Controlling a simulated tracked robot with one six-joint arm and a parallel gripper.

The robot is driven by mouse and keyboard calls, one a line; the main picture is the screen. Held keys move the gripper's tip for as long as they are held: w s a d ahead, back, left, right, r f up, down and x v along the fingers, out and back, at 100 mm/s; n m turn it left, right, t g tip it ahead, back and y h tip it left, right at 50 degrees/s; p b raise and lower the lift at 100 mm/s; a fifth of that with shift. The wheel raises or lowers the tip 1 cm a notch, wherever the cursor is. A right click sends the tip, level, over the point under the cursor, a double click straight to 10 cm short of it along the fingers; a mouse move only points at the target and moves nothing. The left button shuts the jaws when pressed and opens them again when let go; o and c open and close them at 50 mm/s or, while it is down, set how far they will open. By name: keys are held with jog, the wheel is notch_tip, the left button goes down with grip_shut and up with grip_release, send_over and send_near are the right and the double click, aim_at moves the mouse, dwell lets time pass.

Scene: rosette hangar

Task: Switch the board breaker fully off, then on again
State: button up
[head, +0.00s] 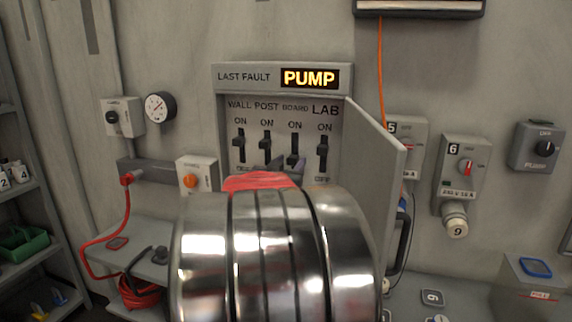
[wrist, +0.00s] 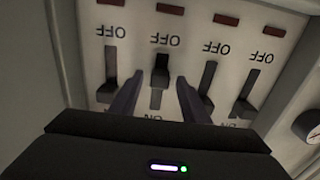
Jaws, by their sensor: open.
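The board breaker (head: 293,157) is the third lever from the left in the open panel in the head view. Its lever sits lower than its neighbours, toward OFF. In the wrist view, which is upside down, the board lever (wrist: 160,74) stands between my fingers, nearer its OFF label than the others. I cannot tell whether it is at the very end of its travel. My gripper (wrist: 158,84) is open, one finger on each side of the lever. In the head view my arm hides most of my gripper and the panel's lower edge.
The wall (head: 240,146), post (head: 266,143) and lab (head: 323,150) levers stand toward ON, close beside my fingers. The panel door (head: 374,185) is swung open on the right. The fault display (head: 310,78) reads PUMP. A red cable (head: 126,215) hangs at left.

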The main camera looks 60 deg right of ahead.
jog(key=shift+c, duration=0.5)
grip_shut()
